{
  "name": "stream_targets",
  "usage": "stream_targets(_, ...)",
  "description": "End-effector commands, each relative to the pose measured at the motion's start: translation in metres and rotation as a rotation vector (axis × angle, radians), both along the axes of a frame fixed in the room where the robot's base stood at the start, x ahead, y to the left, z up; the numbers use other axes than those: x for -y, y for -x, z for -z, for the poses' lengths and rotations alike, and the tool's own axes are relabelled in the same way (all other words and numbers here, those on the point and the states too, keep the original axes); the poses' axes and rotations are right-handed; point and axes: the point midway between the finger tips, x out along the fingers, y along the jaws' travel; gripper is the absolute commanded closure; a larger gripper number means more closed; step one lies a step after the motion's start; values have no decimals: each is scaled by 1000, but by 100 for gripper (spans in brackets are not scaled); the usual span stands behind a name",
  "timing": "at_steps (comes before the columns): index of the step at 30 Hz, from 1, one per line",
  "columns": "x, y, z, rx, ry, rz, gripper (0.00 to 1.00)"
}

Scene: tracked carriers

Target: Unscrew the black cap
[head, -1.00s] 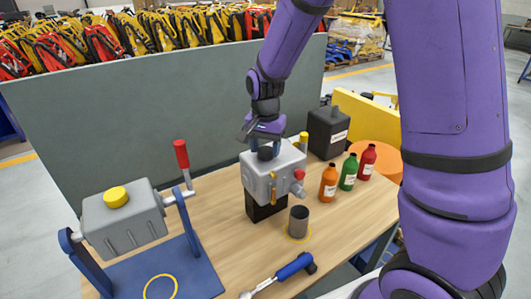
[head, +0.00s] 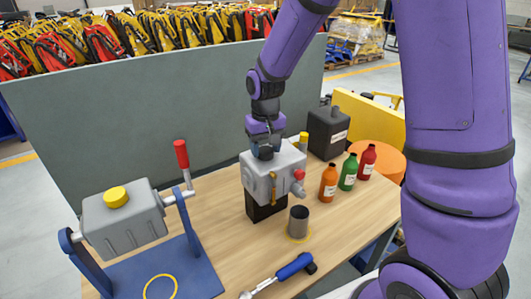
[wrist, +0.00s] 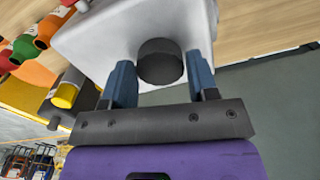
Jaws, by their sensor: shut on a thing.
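The black cap (wrist: 160,60) is a short dark cylinder on top of the grey housing (head: 258,181), which stands on a black block on the table. My gripper (head: 265,153) is upright over the housing, its blue fingers down at the cap. In the wrist view my gripper (wrist: 161,76) has one finger on each side of the cap and is shut on it. In the head view the fingers mostly hide the cap. Whether its thread is loose cannot be seen.
A red knob (head: 299,175) and a yellow cap (head: 303,138) are close to my gripper. Orange (head: 328,184), green (head: 348,173) and red (head: 367,162) bottles stand right. A metal cup (head: 299,221), a blue-handled tool (head: 294,267) and a second grey housing (head: 124,222) are in front and left.

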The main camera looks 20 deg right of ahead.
Motion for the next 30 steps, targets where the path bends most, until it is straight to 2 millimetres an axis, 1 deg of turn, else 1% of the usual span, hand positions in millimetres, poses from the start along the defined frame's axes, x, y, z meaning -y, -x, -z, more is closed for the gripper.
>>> stream_targets(3,1,0,1,-1,0,-149,66)
stream_targets(8,0,0,1,-1,0,-295,66)
stream_targets(11,0,0,1,-2,0,-325,66)
stream_targets(19,0,0,1,-2,0,-331,66)
stream_targets(21,1,0,1,-2,0,-366,66)
stream_targets(23,1,0,1,-2,0,-428,66)
stream_targets(30,1,0,1,-2,-1,-742,66)
